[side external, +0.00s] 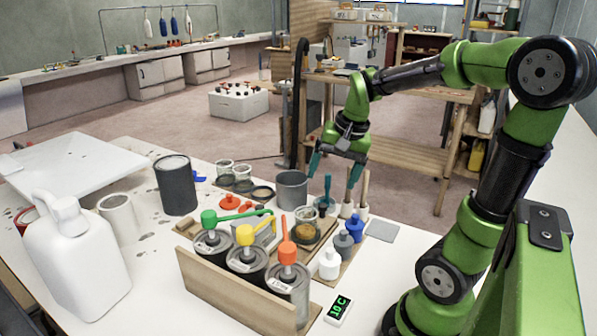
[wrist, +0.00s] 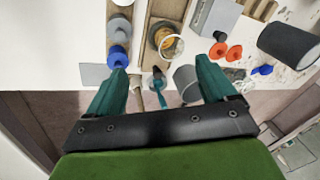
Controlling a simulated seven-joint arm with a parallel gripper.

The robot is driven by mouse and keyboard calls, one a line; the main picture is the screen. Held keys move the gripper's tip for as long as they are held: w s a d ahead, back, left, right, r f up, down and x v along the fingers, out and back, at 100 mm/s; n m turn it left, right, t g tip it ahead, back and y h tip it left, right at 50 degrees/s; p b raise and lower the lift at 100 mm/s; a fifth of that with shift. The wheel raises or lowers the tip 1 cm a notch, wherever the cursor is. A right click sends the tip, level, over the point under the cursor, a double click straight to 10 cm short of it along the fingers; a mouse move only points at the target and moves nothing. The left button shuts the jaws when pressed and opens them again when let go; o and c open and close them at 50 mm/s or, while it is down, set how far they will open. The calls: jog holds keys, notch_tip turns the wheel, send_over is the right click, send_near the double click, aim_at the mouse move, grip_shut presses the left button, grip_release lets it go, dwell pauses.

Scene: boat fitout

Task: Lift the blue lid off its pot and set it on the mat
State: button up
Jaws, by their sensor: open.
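The blue lid (side external: 355,222) sits on a small pot at the far end of a short row, behind a grey one and a white one. In the wrist view the blue lid (wrist: 118,57) is just beyond the left fingertip. The mat, a flat grey square (side external: 382,230), lies to the right of the blue-lidded pot; in the wrist view the mat (wrist: 95,76) is left of the blue lid, partly hidden by the left finger. My gripper (side external: 336,172) is open and empty, raised above the far side of the table. It also shows in the wrist view (wrist: 161,72).
Upright brushes (side external: 347,195) and a grey metal can (side external: 292,190) stand near below my gripper. A wooden rack (side external: 235,275) holds tins with green, yellow and orange tools. A white jug (side external: 75,260) stands at the left.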

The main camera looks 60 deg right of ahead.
jog(key=s+d+f+m+g, duration=0.1)
jog(key=s+d+m+g, duration=0.1)
jog(key=d+m, duration=0.55)
jog(key=m+g, duration=0.1)
jog(key=m, duration=0.1)
send_over(356, 215)
jog(key=f, duration=1)
jog(key=shift+d+f, duration=0.2)
jog(key=shift+d, duration=0.1)
jog(key=shift+a+f, duration=0.2)
jog(key=shift+f, duration=1.15)
jog(key=shift+a+f, duration=0.15)
jog(key=shift+f, duration=1.2)
jog(key=shift+c, duration=0.2)
jog(key=c, duration=1.1)
jog(key=shift+r, duration=6.55)
